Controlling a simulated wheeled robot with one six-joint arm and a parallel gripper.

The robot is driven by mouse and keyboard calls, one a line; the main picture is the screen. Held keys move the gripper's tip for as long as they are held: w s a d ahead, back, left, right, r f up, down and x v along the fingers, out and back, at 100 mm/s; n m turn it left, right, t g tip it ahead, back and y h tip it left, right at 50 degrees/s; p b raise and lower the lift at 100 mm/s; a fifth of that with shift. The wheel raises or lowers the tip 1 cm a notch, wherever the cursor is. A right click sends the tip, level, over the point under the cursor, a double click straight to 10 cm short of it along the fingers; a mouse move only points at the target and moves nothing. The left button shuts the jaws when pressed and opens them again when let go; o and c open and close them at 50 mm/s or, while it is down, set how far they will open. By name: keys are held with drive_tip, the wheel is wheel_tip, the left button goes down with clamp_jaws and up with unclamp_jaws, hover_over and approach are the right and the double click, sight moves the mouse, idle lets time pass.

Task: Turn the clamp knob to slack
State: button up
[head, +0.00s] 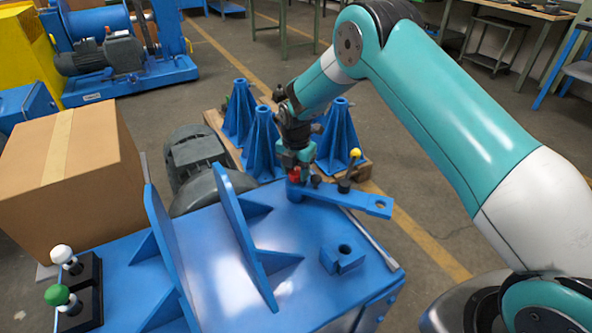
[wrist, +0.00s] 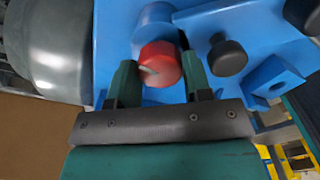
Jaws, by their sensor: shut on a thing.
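The red clamp knob (head: 294,174) sits on the far part of the blue machine top, at the left end of a flat blue arm (head: 352,199). In the wrist view the red knob (wrist: 160,64) shows a pale mark on its face, in front of a round blue boss (wrist: 154,18). My gripper (head: 296,164) reaches down onto the knob. In the wrist view its two dark green fingers (wrist: 160,80) stand either side of the red knob and are shut on it. The knob's clamp setting cannot be read from these views.
A black knob (wrist: 228,56) stands close right of the fingers in the wrist view. A yellow-tipped lever (head: 355,154), a blue block with a hole (head: 343,259) and a metal rod (head: 372,241) are nearby. A grey motor (head: 196,158) and cardboard box (head: 70,175) lie left.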

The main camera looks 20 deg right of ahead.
sight(296, 171)
drive_tip(key=shift+r, duration=0.1)
idle(0.4)
drive_tip(key=o, duration=0.7)
drive_tip(key=shift+c, duration=0.2)
wheel_tip(296, 171, up, 17)
drive_tip(key=shift+r, duration=0.2)
